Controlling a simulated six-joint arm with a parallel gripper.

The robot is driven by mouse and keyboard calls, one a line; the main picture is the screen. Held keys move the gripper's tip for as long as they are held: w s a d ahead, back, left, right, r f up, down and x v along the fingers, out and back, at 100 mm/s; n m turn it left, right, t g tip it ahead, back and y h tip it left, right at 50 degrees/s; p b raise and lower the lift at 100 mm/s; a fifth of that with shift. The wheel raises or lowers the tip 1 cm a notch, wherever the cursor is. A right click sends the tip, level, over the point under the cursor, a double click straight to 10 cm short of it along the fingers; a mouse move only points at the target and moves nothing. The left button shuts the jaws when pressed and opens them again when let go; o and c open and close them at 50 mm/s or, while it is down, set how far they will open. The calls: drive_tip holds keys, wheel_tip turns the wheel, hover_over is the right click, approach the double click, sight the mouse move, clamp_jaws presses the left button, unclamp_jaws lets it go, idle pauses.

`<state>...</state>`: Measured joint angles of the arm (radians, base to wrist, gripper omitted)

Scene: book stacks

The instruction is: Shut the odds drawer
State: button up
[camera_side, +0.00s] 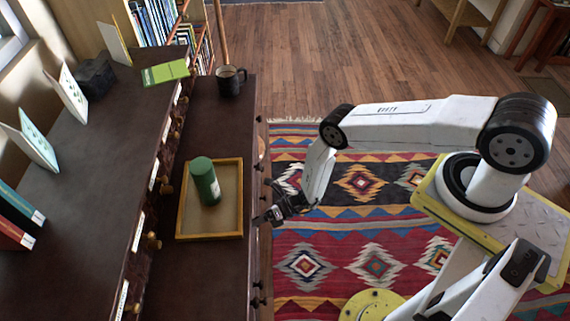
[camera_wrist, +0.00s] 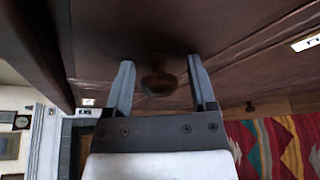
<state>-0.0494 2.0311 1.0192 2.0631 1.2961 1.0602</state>
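In the wrist view, a dark wooden drawer front (camera_wrist: 220,65) fills the upper part, with a round knob (camera_wrist: 158,80) at its middle. My gripper (camera_wrist: 160,62) is open, one finger on each side of the knob, with a visible gap on both sides. In the side view, my gripper (camera_side: 274,213) is at the front of the low dark cabinet (camera_side: 215,275), just right of its top edge. No label reading "odds" is legible, and how far any drawer is pulled out is hard to tell.
On the cabinet top, a wooden tray (camera_side: 209,235) holds a green cylinder (camera_side: 205,182). A dark mug (camera_side: 230,82) stands behind it. A raised shelf (camera_side: 85,185) with cards and books is at left. A patterned rug (camera_side: 375,262) covers the floor at right.

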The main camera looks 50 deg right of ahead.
drive_tip(key=shift+r, duration=0.1)
idle(0.4)
drive_tip(key=v, duration=0.7)
drive_tip(key=shift+s+d, duration=0.2)
drive_tip(key=shift+d, duration=0.1)
drive_tip(key=shift+w+r, duration=0.1)
drive_tip(key=shift+r, duration=0.1)
wheel_tip(320, 180, up, 19)
drive_tip(key=d+n+g+h, duration=0.1)
drive_tip(key=n+g+h, duration=0.3)
drive_tip(key=n+g, duration=0.85)
drive_tip(key=s+d+r+n+t+h, duration=0.2)
drive_tip(key=s+d+r+n+h, duration=0.1)
drive_tip(key=r+n, duration=0.4)
drive_tip(key=s+d+r+n+t+h, duration=0.3)
drive_tip(key=r+n, duration=0.4)
drive_tip(key=s+d+r+n+t+h, duration=0.3)
drive_tip(key=r+n, duration=0.4)
drive_tip(key=n, duration=0.1)
drive_tip(key=shift+s+d+h, duration=0.15)
drive_tip(key=shift+s+h, duration=0.05)
drive_tip(key=shift+h, duration=0.2)
